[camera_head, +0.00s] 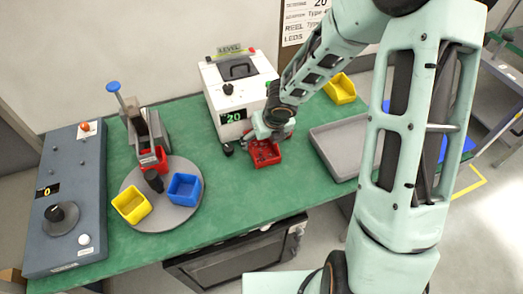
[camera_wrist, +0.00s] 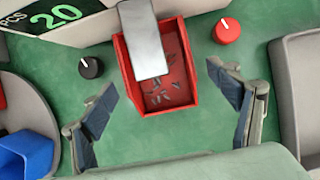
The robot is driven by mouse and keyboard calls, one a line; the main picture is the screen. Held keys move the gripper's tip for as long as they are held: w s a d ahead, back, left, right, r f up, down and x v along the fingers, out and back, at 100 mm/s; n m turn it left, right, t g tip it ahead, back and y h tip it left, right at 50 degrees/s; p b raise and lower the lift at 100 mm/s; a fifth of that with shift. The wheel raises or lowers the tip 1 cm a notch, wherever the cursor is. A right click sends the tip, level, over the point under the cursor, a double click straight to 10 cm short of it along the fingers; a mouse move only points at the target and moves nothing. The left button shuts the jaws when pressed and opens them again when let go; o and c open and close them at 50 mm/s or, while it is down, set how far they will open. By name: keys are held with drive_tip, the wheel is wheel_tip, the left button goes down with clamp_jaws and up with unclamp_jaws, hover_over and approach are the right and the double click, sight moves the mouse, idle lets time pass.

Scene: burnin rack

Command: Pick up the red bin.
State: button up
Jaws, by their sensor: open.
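The red bin (camera_head: 268,162) stands on the green table in front of the white counting machine, below my gripper (camera_head: 275,133). In the wrist view the red bin (camera_wrist: 170,111) holds small dark pieces. A grey chute (camera_wrist: 142,38) overhangs its back part and hides some of the inside. My gripper (camera_wrist: 161,78) is open and empty, one finger to the left and one to the right of the bin's front part, with gaps on both sides. A second red bin (camera_head: 153,160) sits on the grey turntable (camera_head: 181,214), partly hidden behind a dark post.
The white machine (camera_head: 225,98) reads 20. A black knob (camera_wrist: 90,67) and a red knob (camera_wrist: 227,30) flank the bin. Yellow (camera_head: 131,204) and blue (camera_head: 184,189) bins share the turntable. A grey tray (camera_head: 338,150) lies right. Green table in front of the bin is clear.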

sight(260, 147)
drive_tip(key=b+x, duration=0.2)
drive_tip(key=x, duration=0.3)
drive_tip(key=shift+w+a, duration=0.1)
drive_tip(key=shift+a, duration=0.05)
drive_tip(key=shift+c, duration=0.4)
drive_tip(key=c, duration=1.3)
drive_tip(key=shift+r, duration=0.25)
